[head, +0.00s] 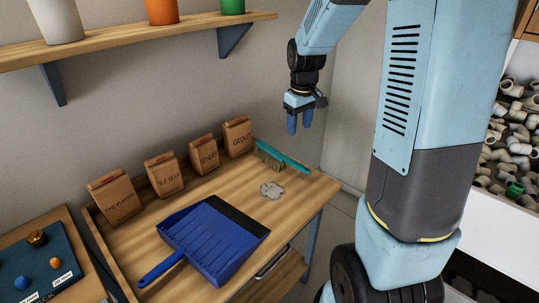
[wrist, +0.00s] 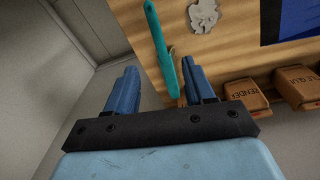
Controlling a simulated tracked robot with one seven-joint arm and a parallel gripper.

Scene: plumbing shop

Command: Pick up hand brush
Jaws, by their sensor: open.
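The hand brush has a teal handle (head: 284,157) and greyish bristles (head: 270,160). It lies at the back right corner of the wooden table (head: 190,217), beside the grout bag. My gripper (head: 299,122) is open and empty, above and slightly right of the brush in the head view. Its two blue fingers also show in the wrist view (wrist: 160,90), apart from each other. I cannot tell the exact height above the brush.
A blue dustpan (head: 213,240) lies on the table, with a grey dust pile (head: 271,190) between it and the brush. Several paper bags (head: 203,153) stand along the back edge. A shelf (head: 140,40) with pots hangs above. Bins of pipe fittings (head: 515,140) stand at right.

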